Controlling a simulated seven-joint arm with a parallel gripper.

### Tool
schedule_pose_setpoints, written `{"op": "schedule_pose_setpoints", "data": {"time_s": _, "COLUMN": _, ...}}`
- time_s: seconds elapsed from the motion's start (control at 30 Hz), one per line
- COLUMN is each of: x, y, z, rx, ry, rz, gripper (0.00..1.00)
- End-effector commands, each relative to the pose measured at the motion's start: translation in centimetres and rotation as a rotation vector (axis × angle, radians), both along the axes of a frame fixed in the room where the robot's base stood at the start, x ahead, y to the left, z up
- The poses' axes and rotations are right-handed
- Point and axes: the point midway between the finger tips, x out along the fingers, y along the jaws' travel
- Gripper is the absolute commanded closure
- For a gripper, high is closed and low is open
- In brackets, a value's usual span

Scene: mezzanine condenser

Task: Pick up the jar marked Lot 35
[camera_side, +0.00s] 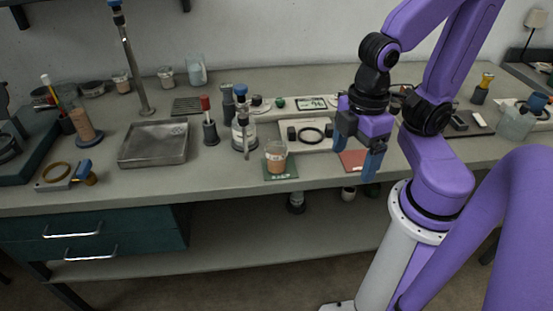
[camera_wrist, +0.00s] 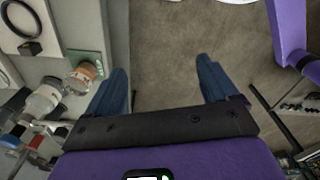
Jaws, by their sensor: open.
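A clear jar with orange-brown contents (camera_side: 276,152) stands upright on a green mat (camera_side: 282,171) near the bench's front edge. No lot number is readable on it. In the wrist view the jar (camera_wrist: 80,80) is left of the fingers, on the green mat (camera_wrist: 97,60). My gripper (camera_side: 355,155) is open and empty, to the right of the jar and apart from it. In the wrist view, bare floor shows between the gripper's blue fingers (camera_wrist: 162,72).
A clear bottle (camera_side: 244,132) stands close behind the jar, left of it. A pale tray with a black ring (camera_side: 318,148) lies behind, right of the jar. A reddish mat (camera_side: 352,161) lies near my gripper. A metal tray (camera_side: 154,144) is farther left.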

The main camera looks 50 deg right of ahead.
Motion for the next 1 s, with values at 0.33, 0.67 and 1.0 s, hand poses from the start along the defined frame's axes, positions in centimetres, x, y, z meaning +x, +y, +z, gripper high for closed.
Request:
{"op": "schedule_pose_setpoints", "data": {"time_s": 0.33, "x": 2.4, "y": -2.9, "z": -3.2, "rx": -0.315, "ry": -0.072, "rz": 0.180, "gripper": 0.13}}
{"op": "schedule_pose_setpoints", "data": {"time_s": 0.67, "x": 8.4, "y": -5.8, "z": -6.2, "rx": -0.838, "ry": -0.252, "rz": 0.636, "gripper": 0.13}}
{"op": "schedule_pose_setpoints", "data": {"time_s": 1.0, "x": 13.3, "y": -3.3, "z": -9.3, "rx": -1.180, "ry": -0.433, "rz": 1.197, "gripper": 0.13}}
